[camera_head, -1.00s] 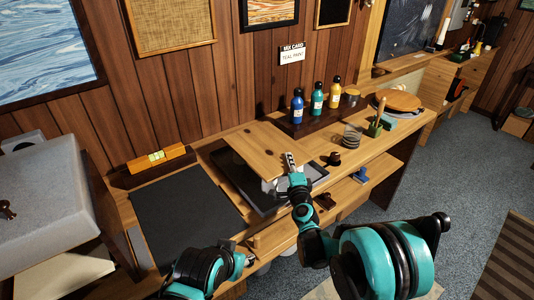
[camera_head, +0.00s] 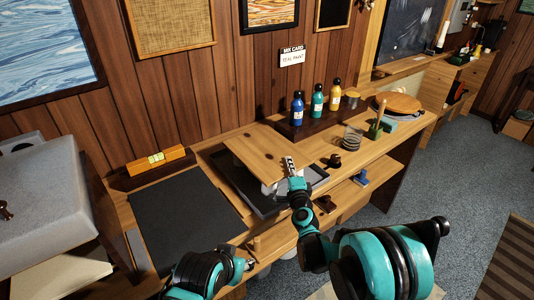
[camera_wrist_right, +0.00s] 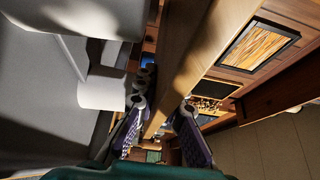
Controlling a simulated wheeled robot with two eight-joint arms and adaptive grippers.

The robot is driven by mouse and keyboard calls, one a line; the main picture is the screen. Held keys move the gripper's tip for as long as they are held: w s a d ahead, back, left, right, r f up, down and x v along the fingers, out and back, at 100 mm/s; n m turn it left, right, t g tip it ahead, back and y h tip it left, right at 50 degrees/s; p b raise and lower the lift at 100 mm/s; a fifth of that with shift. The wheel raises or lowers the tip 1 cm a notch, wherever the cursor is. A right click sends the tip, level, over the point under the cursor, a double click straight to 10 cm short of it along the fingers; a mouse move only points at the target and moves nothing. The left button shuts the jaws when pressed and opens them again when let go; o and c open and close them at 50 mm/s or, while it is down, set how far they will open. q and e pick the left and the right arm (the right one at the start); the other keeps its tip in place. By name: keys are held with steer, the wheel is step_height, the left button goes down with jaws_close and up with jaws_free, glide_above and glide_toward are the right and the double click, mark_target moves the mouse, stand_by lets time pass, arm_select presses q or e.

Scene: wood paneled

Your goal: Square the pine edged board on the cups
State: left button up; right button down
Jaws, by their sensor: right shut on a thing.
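The pine board (camera_head: 262,150) lies level above a dark tray (camera_head: 247,193), near the middle of the bench. My right gripper (camera_head: 289,163) is shut on the board's front right edge. In the right wrist view the board (camera_wrist_right: 200,50) runs up between the two fingers of the right gripper (camera_wrist_right: 163,104). A white cup-like shape (camera_wrist_right: 103,93) shows beside it there; under the board the cups are mostly hidden, so I cannot tell how it sits on them. My left gripper (camera_head: 248,263) is low by the bench's front edge, apart from the board; its jaws are too small to read.
A black mat (camera_head: 185,222) covers the bench at left, with a spirit level (camera_head: 158,158) behind it.

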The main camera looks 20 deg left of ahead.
steer(key=shift+f, duration=0.2)
steer(key=c, duration=1.5)
jaws_free()
steer(key=shift+c, duration=0.2)
steer(key=o, duration=0.3)
steer(key=shift+o, duration=0.2)
steer(key=shift+s, duration=0.1)
steer(key=shift+b+v, duration=0.85)
steer(key=shift+v, duration=2.55)
steer(key=shift+s, duration=0.15)
